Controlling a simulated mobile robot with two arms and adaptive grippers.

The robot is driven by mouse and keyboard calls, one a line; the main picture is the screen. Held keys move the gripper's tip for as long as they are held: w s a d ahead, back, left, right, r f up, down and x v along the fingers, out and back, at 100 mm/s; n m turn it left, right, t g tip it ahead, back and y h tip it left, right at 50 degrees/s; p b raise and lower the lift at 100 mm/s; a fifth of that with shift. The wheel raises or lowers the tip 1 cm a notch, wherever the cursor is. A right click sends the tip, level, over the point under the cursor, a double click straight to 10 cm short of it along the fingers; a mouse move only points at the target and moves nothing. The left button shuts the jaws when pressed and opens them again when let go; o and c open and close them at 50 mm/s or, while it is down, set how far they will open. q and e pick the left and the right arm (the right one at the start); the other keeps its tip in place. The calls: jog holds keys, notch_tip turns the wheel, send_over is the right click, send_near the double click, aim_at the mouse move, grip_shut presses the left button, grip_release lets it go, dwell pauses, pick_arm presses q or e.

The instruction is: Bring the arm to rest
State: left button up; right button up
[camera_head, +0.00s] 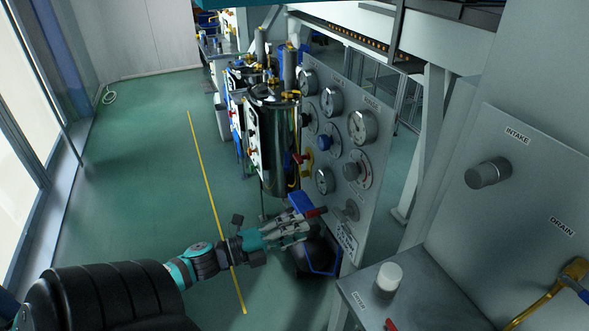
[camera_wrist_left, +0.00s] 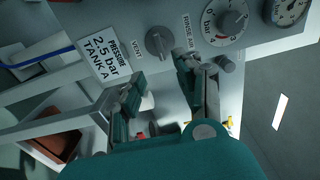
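My left gripper (camera_head: 300,226) is at the end of my left arm, which comes in from the lower left, close in front of the lower part of the grey gauge panel (camera_head: 345,95). In the left wrist view the two fingers of the left gripper (camera_wrist_left: 158,85) stand apart with nothing held between them. A grey knob by the VENT label (camera_wrist_left: 158,42) lies just beyond the fingertips; I cannot tell whether either finger touches the panel. My right gripper is in neither view.
A shiny metal tank (camera_head: 272,145) stands left of the panel. A ledge with a white knob (camera_head: 389,277) and a cabinet with an INTAKE knob (camera_head: 488,173) are at the right. A label reading 2.5 bar TANK A (camera_wrist_left: 108,60) is near the fingers. Green floor (camera_head: 140,170) at the left is clear.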

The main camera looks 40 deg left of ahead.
pick_arm(q)
jog(key=shift+s, duration=0.15)
dwell(0.4)
jog(key=s+a+f+n+g+y, duration=0.1)
jog(key=a+f+n+y, duration=0.25)
jog(key=f, duration=0.55)
jog(key=s+a+f+n+g+y, duration=0.1)
jog(key=a+f+n+y, duration=0.2)
jog(key=f+n, duration=0.35)
jog(key=s+d+f+n+g+y, duration=0.15)
jog(key=s+f, duration=0.25)
jog(key=f, duration=0.6)
jog(key=s+d+f+n+g, duration=0.1)
jog(key=s+f+n+g, duration=0.25)
jog(key=f, duration=0.55)
jog(key=s+d+f+n+g, duration=0.2)
jog(key=s+d+f+g, duration=0.2)
jog(key=s+d+f, duration=0.4)
jog(key=s+d+f+n+g+h, duration=0.1)
jog(key=s+d+f+n+g, duration=0.2)
jog(key=s+d+f, duration=0.5)
jog(key=s+f+g, duration=0.1)
jog(key=s+f, duration=0.2)
jog(key=s, duration=0.4)
jog(key=shift+s+d+g, duration=0.3)
jog(key=shift+s+d, duration=0.1)
